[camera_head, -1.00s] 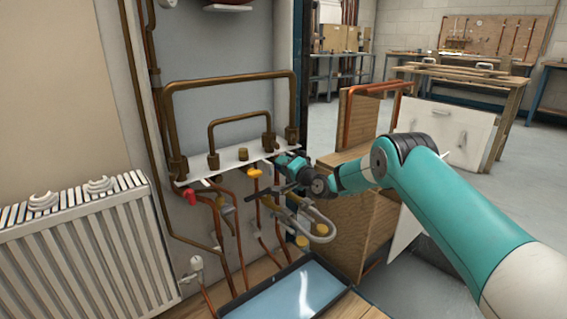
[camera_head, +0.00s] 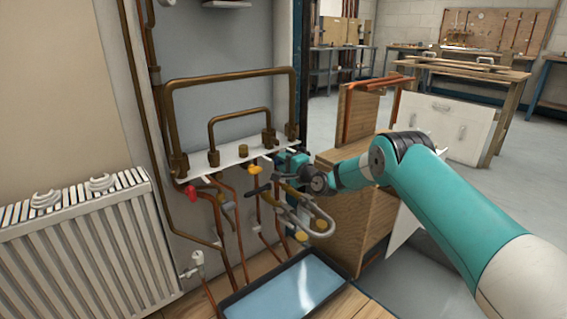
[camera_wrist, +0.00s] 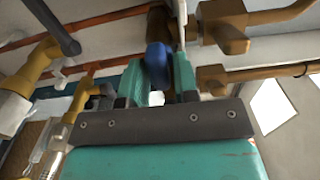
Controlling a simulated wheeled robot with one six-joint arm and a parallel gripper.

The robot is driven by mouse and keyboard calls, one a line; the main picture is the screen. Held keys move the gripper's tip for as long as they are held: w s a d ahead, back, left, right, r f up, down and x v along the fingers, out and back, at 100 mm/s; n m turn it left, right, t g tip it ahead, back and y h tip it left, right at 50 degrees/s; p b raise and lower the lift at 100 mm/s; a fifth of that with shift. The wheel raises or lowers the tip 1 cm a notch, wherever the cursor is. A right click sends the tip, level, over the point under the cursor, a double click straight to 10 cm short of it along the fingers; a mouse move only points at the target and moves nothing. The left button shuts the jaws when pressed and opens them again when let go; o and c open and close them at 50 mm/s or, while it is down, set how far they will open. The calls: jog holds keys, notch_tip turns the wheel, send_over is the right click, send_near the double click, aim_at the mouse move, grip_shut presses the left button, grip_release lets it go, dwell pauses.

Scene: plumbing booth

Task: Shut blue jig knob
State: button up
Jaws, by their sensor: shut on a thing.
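The blue knob (camera_wrist: 157,65) sits between the fingers of my gripper (camera_wrist: 160,72) in the wrist view, and the fingers are shut on it. In the head view my gripper (camera_head: 280,163) is at the right end of the white jig plate (camera_head: 228,157), just below its edge. The blue knob is hidden by the gripper there. A red knob (camera_head: 191,192) is at the left end of the plate and a yellow knob (camera_head: 255,170) hangs just left of my gripper.
Copper pipes (camera_head: 237,240) run down below the plate. A grey looped bar (camera_head: 318,220) hangs below my gripper. A blue-grey tray (camera_head: 285,290) lies on the floor, a white radiator (camera_head: 85,250) stands left, and a wooden cabinet (camera_head: 362,228) stands right.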

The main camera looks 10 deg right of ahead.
jog(key=o, duration=0.7)
jog(key=shift+o, duration=0.2)
jog(key=p+v, duration=0.3)
jog(key=v, duration=1.4)
jog(key=shift+s+d, duration=0.15)
jog(key=shift+s, duration=0.05)
